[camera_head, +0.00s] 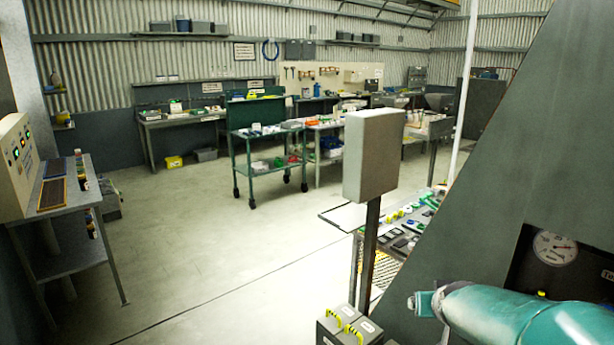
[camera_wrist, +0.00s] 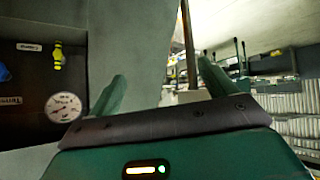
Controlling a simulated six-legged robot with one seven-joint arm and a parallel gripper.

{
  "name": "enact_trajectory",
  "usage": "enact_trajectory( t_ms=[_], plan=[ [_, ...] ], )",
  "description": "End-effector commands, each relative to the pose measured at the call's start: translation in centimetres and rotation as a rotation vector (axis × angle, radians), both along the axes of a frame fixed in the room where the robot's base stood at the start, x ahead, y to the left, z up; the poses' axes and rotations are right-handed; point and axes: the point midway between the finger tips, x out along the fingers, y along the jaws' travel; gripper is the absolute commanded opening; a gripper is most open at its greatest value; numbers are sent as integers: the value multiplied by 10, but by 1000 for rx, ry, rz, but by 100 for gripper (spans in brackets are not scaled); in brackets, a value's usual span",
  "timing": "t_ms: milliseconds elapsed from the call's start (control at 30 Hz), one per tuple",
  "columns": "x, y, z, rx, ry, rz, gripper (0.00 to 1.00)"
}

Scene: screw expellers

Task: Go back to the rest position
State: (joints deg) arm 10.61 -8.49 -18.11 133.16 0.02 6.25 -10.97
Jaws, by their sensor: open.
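In the wrist view my gripper (camera_wrist: 162,84) shows two green fingers spread well apart, with a dark plate and a green body below them. It is open, and nothing is held between the fingers. Behind it stands a large grey panel (camera_wrist: 135,40). A round white gauge (camera_wrist: 63,107) is in a dark recess to the left of the fingers. In the head view my teal arm (camera_head: 530,312) reaches in from the lower right, in front of the gauge (camera_head: 554,248) and the slanted grey machine side (camera_head: 500,180). I cannot make out the fingers there.
A grey box on a post (camera_head: 373,155) stands left of the machine. A bench with small parts (camera_head: 408,235) is behind. A green cart (camera_head: 268,172) stands farther back. The floor (camera_head: 210,240) at left centre is clear.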

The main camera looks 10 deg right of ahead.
Motion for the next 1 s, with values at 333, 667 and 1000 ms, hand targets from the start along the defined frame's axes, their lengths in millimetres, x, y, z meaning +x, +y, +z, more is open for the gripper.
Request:
enact_trajectory(
  t_ms=[333, 667, 1000],
  plan=[
    [-82, 174, 41, 160, 177, 257, 84],
    [-161, 236, 43, 161, 328, 350, 84],
    [-162, 236, 43, 161, 332, 351, 84]
  ],
)
